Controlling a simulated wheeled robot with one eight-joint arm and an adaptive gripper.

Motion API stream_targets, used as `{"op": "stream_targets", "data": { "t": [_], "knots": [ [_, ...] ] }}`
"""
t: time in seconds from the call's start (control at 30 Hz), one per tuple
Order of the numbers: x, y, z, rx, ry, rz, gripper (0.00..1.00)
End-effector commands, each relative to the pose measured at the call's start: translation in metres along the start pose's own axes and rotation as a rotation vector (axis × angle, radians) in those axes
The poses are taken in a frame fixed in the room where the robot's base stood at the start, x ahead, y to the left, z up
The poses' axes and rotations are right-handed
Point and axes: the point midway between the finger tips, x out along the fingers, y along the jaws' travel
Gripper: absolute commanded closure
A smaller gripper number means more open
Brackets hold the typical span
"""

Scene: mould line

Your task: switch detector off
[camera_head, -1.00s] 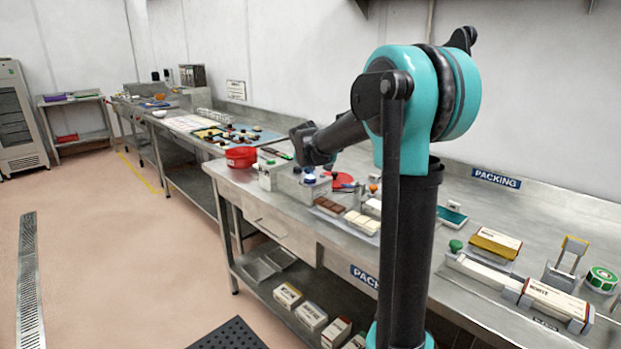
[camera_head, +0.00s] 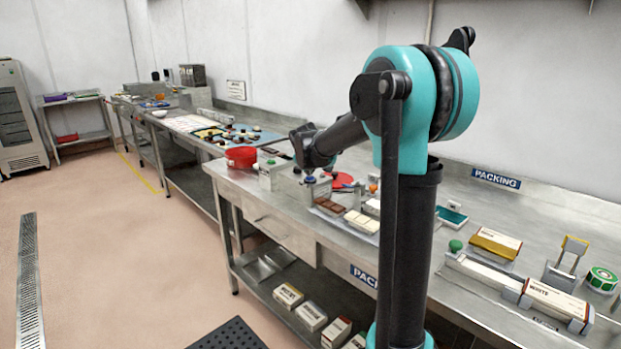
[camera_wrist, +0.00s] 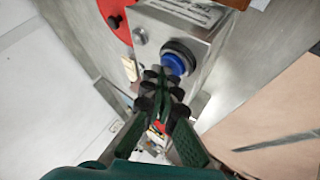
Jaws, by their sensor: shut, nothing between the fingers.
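A grey metal box (camera_wrist: 205,68) with a blue push button (camera_wrist: 174,63) in a dark ring fills the upper middle of the wrist view. In the head view the box (camera_head: 318,188) stands on the packing bench, with the blue button (camera_head: 310,180) at its near side. My gripper (camera_wrist: 163,76) is shut and empty, with its fingertips close to the lower edge of the button. Whether they touch it I cannot tell. In the head view the fingers are small and partly lost against the box.
A box with a green button (camera_head: 267,176) and a red bowl (camera_head: 241,157) stand to the left. A red disc (camera_head: 342,179) lies behind the box. Chocolate bars (camera_head: 331,207) and pale bars (camera_head: 362,221) lie to its right. The floor at left is clear.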

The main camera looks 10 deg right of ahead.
Motion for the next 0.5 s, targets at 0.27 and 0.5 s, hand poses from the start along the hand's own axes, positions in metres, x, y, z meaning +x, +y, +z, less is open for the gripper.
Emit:
{"op": "stream_targets", "data": {
  "t": [0.27, 0.5],
  "knots": [
    [-0.0038, 0.0028, -0.0026, 0.0, 0.0, 0.0, 1.0],
    [-0.0083, 0.006, -0.0059, 0.0, 0.0, 0.0, 1.0]
  ]
}}
